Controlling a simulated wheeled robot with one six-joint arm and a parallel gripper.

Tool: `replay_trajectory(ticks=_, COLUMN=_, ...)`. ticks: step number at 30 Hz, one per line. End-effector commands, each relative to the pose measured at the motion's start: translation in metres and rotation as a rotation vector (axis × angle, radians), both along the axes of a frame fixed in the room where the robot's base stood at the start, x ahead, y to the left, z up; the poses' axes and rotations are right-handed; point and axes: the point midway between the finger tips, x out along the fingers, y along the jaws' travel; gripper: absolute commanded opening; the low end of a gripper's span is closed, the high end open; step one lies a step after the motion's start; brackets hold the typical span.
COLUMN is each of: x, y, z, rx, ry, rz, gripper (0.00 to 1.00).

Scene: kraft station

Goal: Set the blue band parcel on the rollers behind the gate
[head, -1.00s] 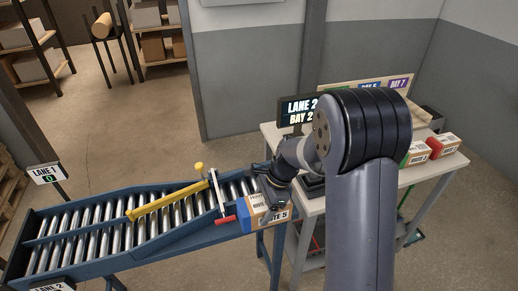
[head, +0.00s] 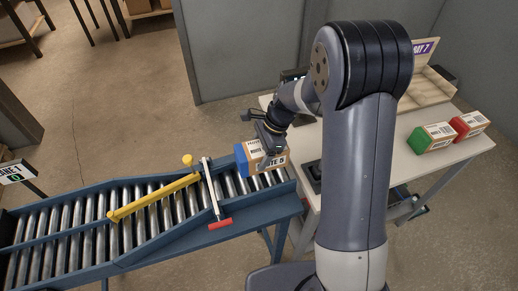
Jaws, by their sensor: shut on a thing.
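The blue band parcel (head: 262,160), a cardboard box with a blue end and a white label, is at the right end of the conveyor rollers (head: 228,186). My gripper (head: 268,146) is shut on it from above. The parcel is to the right of the gate (head: 212,190), a white bar with a red end across the rollers. Whether the parcel's underside touches the rollers cannot be told from this view. My arm hides part of the table.
A yellow diverter bar (head: 152,197) lies slantwise over the conveyor left of the gate. A green-ended parcel (head: 431,138) and a red-ended parcel (head: 470,124) lie on the white table (head: 400,165) at right. The Lane 1 sign (head: 16,172) stands at far left.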

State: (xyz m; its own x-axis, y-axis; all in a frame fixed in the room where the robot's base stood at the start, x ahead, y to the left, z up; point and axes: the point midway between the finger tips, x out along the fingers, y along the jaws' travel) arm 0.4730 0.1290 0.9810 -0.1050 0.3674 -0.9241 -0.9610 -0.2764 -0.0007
Motion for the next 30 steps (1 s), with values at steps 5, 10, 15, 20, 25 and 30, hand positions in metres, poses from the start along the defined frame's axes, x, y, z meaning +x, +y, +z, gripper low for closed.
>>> replay_trajectory(ticks=5, x=0.0, y=-0.001, z=-0.019, rx=0.0, ry=0.0, rz=-0.001, gripper=0.32)
replay_trajectory(ticks=10, x=0.001, y=-0.002, z=-0.037, rx=0.0, ry=0.0, rz=-0.001, gripper=0.32)
replay_trajectory(ticks=15, x=0.001, y=-0.003, z=-0.052, rx=0.001, ry=0.001, rz=-0.001, gripper=0.32)
replay_trajectory(ticks=20, x=0.001, y=-0.003, z=-0.058, rx=0.001, ry=0.001, rz=-0.001, gripper=0.32)
replay_trajectory(ticks=25, x=0.001, y=-0.004, z=-0.059, rx=0.0, ry=-0.001, rz=0.0, gripper=0.32)
replay_trajectory(ticks=30, x=0.001, y=-0.004, z=-0.058, rx=0.0, ry=-0.001, rz=0.0, gripper=0.68)
